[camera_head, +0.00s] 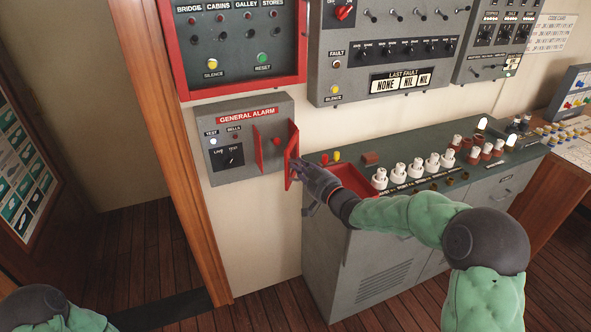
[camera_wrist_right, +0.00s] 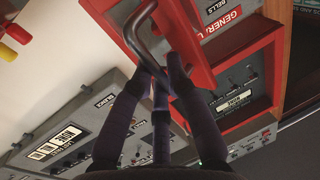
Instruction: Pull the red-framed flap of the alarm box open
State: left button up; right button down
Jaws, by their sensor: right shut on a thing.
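The grey alarm box (camera_head: 228,165), labelled GENERAL ALARM, is on the wall in the head view. Its red-framed flap (camera_head: 293,156) stands out from the box front at an angle, partly open. A red button (camera_head: 277,142) shows beside it. My right gripper (camera_head: 302,171) is at the flap's outer edge. In the right wrist view its fingers (camera_wrist_right: 165,78) are closed around the dark bar handle (camera_wrist_right: 140,38) on the red flap (camera_wrist_right: 193,68). The fingers hide part of the handle. My left gripper is out of view; only part of my left arm shows at the lower left.
A red-framed panel (camera_head: 247,82) hangs above the box and a grey fault panel (camera_head: 340,70) to its upper right. A console (camera_head: 335,240) with a red tray (camera_head: 365,187) and white knobs stands under my right forearm. A wooden post (camera_head: 185,170) is left of the box.

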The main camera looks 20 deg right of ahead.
jog(key=d+n+g+y+p, duration=0.2)
jog(key=d+n+y+p, duration=0.1)
jog(key=d+p, duration=0.3)
jog(key=shift+d+r+y, duration=0.3)
jog(key=shift+d+y, duration=0.35)
jog(key=shift+y, duration=0.15)
jog(key=shift+d, duration=0.1)
jog(key=c, duration=1.4)
grip_release()
jog(key=shift+w, duration=0.1)
jog(key=shift+o, duration=1)
jog(key=shift+w+f, duration=0.1)
jog(key=shift+a+f, duration=0.1)
jog(key=shift+a, duration=0.1)
jog(key=shift+f, duration=0.1)
